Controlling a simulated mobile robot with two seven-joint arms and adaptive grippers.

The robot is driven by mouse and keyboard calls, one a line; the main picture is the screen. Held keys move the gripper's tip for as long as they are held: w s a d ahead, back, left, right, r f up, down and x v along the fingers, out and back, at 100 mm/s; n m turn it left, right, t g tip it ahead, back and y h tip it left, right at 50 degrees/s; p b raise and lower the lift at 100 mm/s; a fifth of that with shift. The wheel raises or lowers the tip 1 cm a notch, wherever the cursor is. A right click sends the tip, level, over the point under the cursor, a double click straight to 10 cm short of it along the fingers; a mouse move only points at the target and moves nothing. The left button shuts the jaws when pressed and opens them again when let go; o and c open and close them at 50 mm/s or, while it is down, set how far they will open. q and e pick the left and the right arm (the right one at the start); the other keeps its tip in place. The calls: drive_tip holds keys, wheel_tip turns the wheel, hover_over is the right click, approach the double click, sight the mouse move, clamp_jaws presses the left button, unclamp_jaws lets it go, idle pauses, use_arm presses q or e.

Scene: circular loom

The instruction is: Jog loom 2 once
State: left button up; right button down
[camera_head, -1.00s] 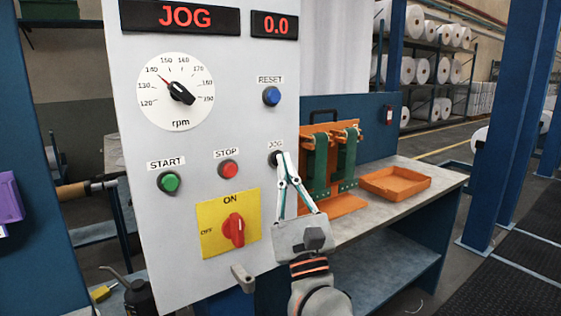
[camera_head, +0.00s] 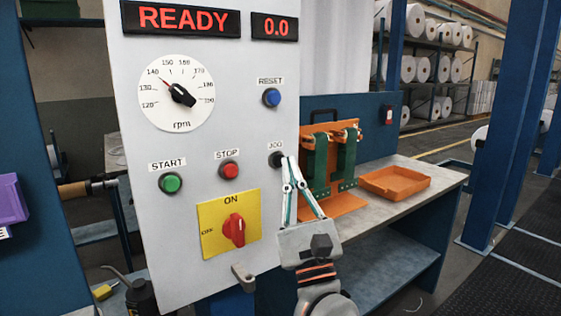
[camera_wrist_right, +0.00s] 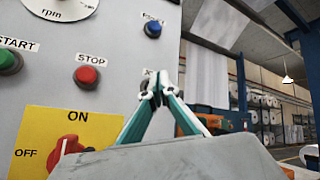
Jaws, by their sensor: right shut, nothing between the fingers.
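The control panel (camera_head: 225,100) fills the left middle of the head view. Its display (camera_head: 182,19) reads READY, and the one beside it (camera_head: 275,27) reads 0.0. The black JOG button (camera_head: 276,159) sits at the panel's right edge under its label. My right gripper (camera_head: 289,160) is shut and empty, its tips just right of the JOG button; I cannot tell whether they touch it. In the right wrist view the shut fingers (camera_wrist_right: 160,83) partly cover the JOG label and hide the button. My left gripper is not in view.
The panel also has a green START button (camera_head: 171,183), a red STOP button (camera_head: 229,170), a blue RESET button (camera_head: 271,97), an rpm dial (camera_head: 177,93) and a red switch (camera_head: 234,229) at ON. An orange tray (camera_head: 396,183) lies on the bench (camera_head: 423,182) behind.

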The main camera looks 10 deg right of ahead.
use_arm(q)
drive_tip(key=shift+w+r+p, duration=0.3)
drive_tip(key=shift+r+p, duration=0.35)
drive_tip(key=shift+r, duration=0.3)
use_arm(e)
drive_tip(key=shift+s+d, duration=0.3)
drive_tip(key=shift+s, duration=0.5)
drive_tip(key=shift+s+d, duration=0.25)
drive_tip(key=shift+s, duration=0.5)
drive_tip(key=shift+s+d, duration=0.3)
drive_tip(key=shift+s, duration=0.5)
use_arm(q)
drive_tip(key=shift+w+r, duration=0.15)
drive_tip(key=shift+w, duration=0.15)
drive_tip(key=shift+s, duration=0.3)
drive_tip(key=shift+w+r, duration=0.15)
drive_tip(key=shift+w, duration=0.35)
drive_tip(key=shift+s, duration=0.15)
